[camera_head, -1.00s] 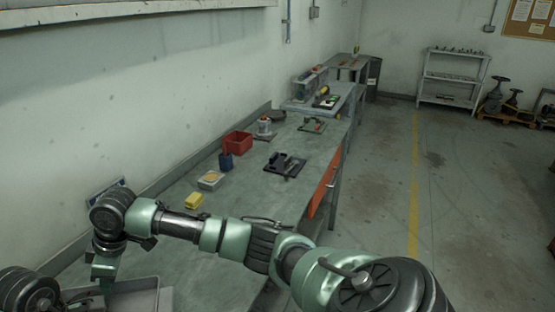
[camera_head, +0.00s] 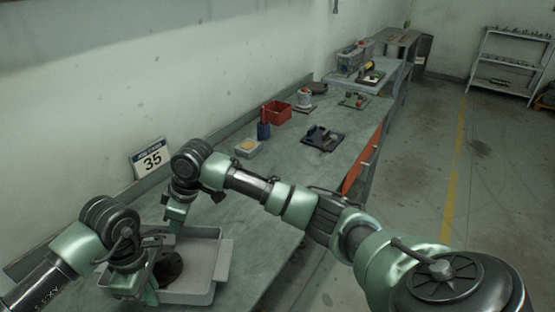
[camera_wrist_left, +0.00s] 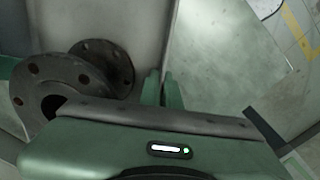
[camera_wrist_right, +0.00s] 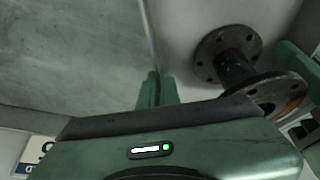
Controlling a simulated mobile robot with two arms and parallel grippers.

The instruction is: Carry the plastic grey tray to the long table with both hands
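The grey plastic tray (camera_head: 222,262) is at the lower left of the head view, over the workbench. A dark flanged metal part (camera_head: 170,266) lies in it and shows in both wrist views (camera_wrist_left: 105,62) (camera_wrist_right: 232,62). My left gripper (camera_head: 145,285) is at the tray's near left side. In its wrist view the fingers (camera_wrist_left: 163,88) are close together at the tray wall, seemingly pinching it. My right gripper (camera_head: 172,212) is at the tray's far side. Its fingers (camera_wrist_right: 158,90) likewise close on the wall. I cannot tell whether the tray touches the bench.
The green-grey bench (camera_head: 262,215) runs away along the wall. It carries a red bin (camera_head: 277,112), a blue holder (camera_head: 263,131), a small box (camera_head: 247,148) and a black tool tray (camera_head: 323,138). A "35" sign (camera_head: 152,158) stands behind. Open floor (camera_head: 430,170) is at right.

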